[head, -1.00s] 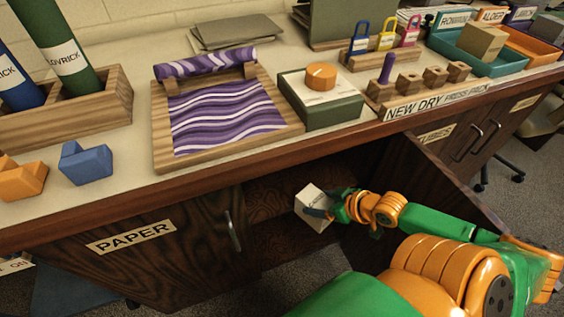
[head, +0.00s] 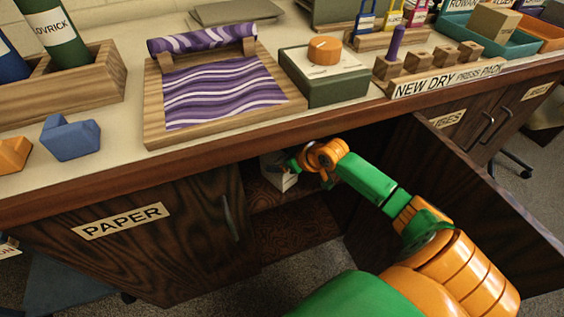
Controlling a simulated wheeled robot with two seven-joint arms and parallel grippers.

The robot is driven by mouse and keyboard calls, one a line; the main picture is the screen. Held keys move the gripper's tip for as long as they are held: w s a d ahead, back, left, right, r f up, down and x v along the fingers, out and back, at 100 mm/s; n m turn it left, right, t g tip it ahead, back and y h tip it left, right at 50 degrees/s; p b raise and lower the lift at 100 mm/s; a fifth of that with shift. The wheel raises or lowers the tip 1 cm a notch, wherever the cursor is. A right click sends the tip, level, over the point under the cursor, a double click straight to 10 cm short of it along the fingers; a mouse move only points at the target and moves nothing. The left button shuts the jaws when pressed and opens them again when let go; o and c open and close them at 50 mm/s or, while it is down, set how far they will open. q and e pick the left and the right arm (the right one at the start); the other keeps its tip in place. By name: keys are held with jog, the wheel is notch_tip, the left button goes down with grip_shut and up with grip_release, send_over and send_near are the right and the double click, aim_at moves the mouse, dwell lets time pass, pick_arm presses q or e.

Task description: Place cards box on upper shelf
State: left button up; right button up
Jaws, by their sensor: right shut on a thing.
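The cards box, a small white box (head: 284,181), is inside the open cabinet under the counter, at the level of the upper shelf (head: 262,194). My right gripper (head: 290,166) is shut on it, and the gripper and wrist hide part of the box. I cannot tell whether the box touches the shelf. The counter edge shades the box's top. My left gripper is not in view.
The cabinet's right door (head: 462,190) stands open beside my right arm. The left door, labelled PAPER (head: 150,240), is shut. The counter's front edge (head: 220,156) overhangs the opening. A darker lower space (head: 300,235) lies below the shelf.

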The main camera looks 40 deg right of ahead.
jog(key=o, duration=1.4)
jog(key=p+v, duration=0.5)
jog(key=v, duration=0.7)
jog(key=s+d+f+m+g+h, duration=0.1)
jog(key=s+d+f+m+h, duration=0.3)
jog(key=f, duration=0.6)
jog(key=s+d+f+n+g+y, duration=0.15)
jog(key=s+f, duration=0.35)
jog(key=f, duration=0.5)
jog(key=s+a+f+n+g, duration=0.1)
jog(key=s+a+f, duration=0.4)
jog(key=s, duration=0.2)
jog(key=s+a+f+n+g, duration=0.1)
jog(key=s+a+f+g, duration=0.1)
jog(key=s+a+f, duration=0.3)
jog(key=s+a+f+n+g+y, duration=0.1)
jog(key=s+a+f+g, duration=0.1)
jog(key=s+a+f, duration=0.3)
jog(key=shift+s+a+f, duration=0.1)
jog(key=shift+s+a, duration=0.3)
jog(key=shift+s, duration=0.3)
jog(key=shift+s+a, duration=0.45)
jog(key=shift+s, duration=0.2)
jog(key=shift+s+a+f, duration=0.1)
jog(key=shift+s+a, duration=0.3)
jog(key=shift+s, duration=0.3)
